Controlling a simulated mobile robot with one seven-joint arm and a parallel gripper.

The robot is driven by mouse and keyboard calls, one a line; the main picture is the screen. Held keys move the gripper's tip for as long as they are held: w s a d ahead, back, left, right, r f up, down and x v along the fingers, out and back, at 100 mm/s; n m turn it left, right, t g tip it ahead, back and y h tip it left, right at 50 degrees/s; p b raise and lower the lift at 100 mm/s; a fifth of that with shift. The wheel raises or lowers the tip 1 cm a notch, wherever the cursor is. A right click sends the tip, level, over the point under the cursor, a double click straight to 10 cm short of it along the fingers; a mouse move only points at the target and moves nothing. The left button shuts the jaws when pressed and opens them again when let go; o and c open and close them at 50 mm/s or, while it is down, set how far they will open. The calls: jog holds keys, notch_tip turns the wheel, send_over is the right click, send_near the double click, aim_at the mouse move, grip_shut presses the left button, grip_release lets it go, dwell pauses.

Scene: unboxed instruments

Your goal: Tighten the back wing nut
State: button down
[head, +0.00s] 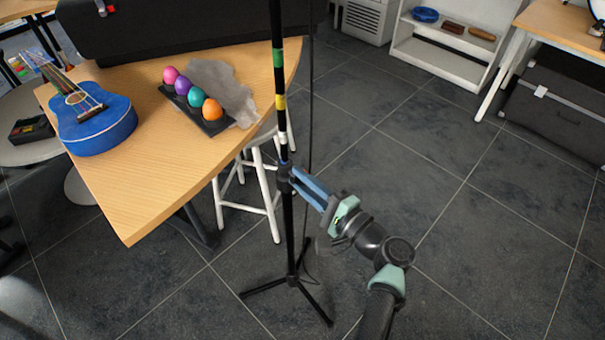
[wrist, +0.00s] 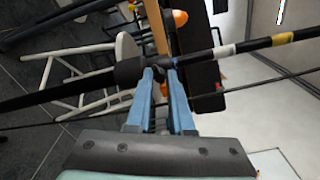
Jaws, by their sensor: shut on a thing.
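A black stand pole (head: 281,130) with green, yellow and white bands rises from a tripod base (head: 292,279). A dark collar (head: 284,184) sits partway up it and also shows in the wrist view (wrist: 129,73). My gripper (head: 293,176), with blue fingers, reaches the collar from the right. In the wrist view its fingertips (wrist: 160,73) are close together on a small dark part beside the collar, the back wing nut, which they mostly hide. How the nut is turned cannot be seen.
A wooden table (head: 150,205) with a blue ukulele (head: 95,118) and several coloured egg shakers (head: 195,98) stands left of the pole. A white stool (head: 262,168) is just behind the pole. A thin cable (head: 311,110) hangs beside it. Floor to the right is clear.

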jog(key=shift+m+p, duration=0.75)
jog(key=shift+m, duration=0.85)
jog(key=c, duration=0.8)
grip_release()
jog(key=shift+o, duration=0.2)
jog(key=p+v, duration=0.1)
jog(key=v, duration=1.2)
